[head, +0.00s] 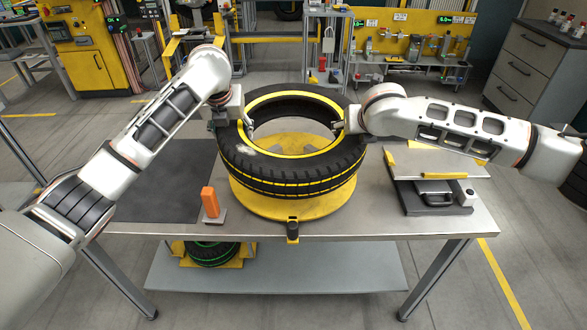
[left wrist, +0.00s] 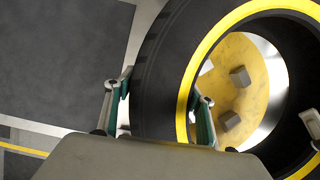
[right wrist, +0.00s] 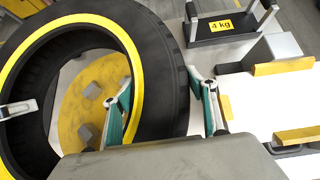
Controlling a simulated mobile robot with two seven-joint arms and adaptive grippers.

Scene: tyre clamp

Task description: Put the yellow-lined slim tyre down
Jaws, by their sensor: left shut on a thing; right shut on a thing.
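Grey jaw blocks (left wrist: 238,77) show on the plate through the hole.
A dark mat (head: 165,185) lies on the table's left. An orange block (head: 209,201) stands near the front edge. A scale-like stand (head: 436,192) with yellow-edged boards is at right. A green-lined tyre (head: 210,254) lies on the lower shelf (head: 300,270).

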